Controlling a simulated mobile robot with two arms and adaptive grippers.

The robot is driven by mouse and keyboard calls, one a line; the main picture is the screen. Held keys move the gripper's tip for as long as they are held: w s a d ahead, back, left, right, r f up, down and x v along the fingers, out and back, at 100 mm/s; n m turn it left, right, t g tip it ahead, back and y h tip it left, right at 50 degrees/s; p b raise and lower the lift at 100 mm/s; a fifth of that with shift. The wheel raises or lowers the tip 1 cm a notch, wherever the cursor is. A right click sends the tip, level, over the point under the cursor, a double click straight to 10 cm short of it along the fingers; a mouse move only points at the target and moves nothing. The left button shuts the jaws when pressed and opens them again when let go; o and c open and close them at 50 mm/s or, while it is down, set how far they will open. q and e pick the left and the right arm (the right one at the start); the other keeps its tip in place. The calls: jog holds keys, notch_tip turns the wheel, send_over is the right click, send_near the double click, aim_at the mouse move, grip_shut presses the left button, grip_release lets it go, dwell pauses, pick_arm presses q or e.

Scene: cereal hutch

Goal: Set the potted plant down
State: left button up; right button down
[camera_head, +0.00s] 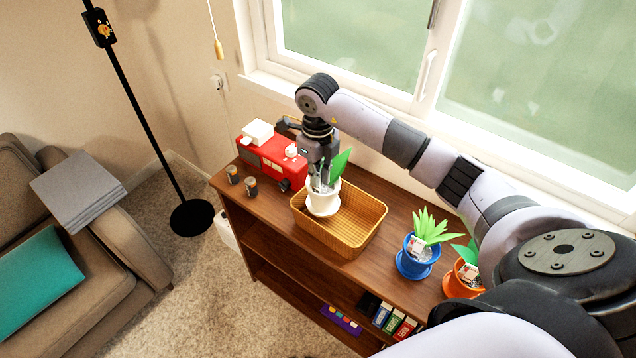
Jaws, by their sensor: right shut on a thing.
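A potted plant in a white pot (322,201) with a broad green leaf shows at the left part of a wicker basket (363,242). My right gripper (318,180) points down and is shut on this white-potted plant. The pot overlaps the basket in the picture; I cannot tell whether it touches the basket floor. A blue-potted plant (415,262) and an orange-potted plant (462,281) stand to the right on the wooden hutch top (388,290). My left gripper is not in view.
A red box-like object (268,160) stands behind left of the basket, with two small cans (251,186) in front. The window (560,90) is close behind my arm. Books (392,320) sit on a lower shelf. A sofa (70,260) and floor lamp (150,120) are at left.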

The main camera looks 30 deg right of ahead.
aim_at(318, 192)
notch_tip(318, 192, down, 4)
jog(key=shift+r+p, duration=0.25)
jog(key=shift+p, duration=0.2)
jog(key=shift+f, duration=0.3)
jog(key=shift+f, duration=0.15)
jog(key=c, duration=1.7)
grip_release()
